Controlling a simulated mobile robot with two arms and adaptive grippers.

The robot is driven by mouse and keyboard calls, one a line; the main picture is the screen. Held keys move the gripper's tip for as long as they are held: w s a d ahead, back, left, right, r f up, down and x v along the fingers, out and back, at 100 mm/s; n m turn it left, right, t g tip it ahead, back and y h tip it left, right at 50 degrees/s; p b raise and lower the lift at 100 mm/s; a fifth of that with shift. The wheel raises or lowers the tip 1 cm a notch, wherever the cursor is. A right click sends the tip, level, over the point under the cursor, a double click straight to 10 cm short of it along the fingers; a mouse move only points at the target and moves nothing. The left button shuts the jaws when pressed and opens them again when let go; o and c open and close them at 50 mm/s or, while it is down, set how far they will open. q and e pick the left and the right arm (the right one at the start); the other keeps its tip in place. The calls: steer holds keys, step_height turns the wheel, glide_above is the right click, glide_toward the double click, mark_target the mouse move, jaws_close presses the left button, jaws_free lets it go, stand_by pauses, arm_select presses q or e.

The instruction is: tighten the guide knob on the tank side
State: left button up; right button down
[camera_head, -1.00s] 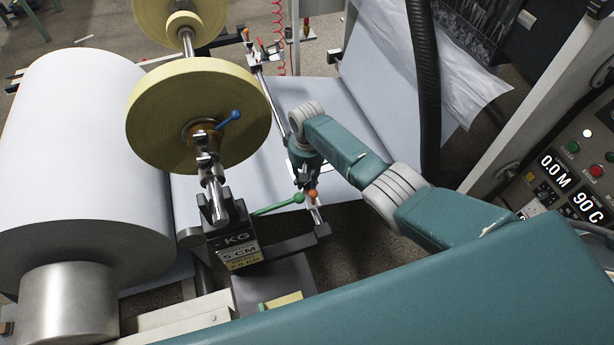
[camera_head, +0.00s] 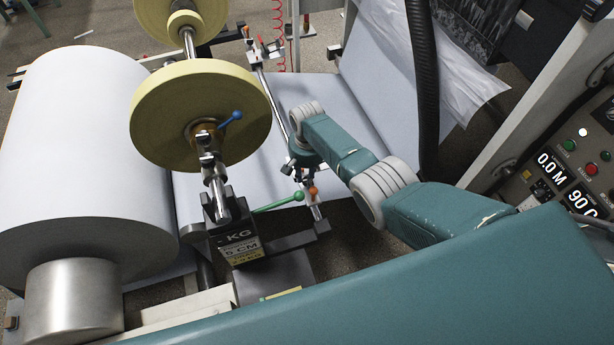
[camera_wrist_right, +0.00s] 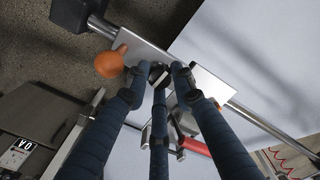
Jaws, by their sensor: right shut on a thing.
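The guide knob (camera_wrist_right: 157,75) is a small dark knob on a bright metal plate (camera_wrist_right: 143,47) in the right wrist view. My right gripper (camera_wrist_right: 158,77) has its three dark fingers closed around this knob; the fingertips hide much of it. In the head view my right gripper (camera_head: 300,172) points down at the guide bar beside the white web, and the knob is hidden there. My left gripper is not in view.
A green-knobbed lever (camera_head: 298,196) lies just left of the orange knob. A yellow roll (camera_head: 165,110) on a shaft and a big white roll (camera_head: 85,150) stand at left. A red handle (camera_wrist_right: 194,146) is near the fingers. A black hose (camera_head: 424,90) hangs behind my arm.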

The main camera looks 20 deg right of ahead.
stand_by(0.3)
steer(key=c, duration=1.4)
jaws_free()
steer(key=shift+c, duration=0.2)
steer(key=shift+r, duration=4.05)
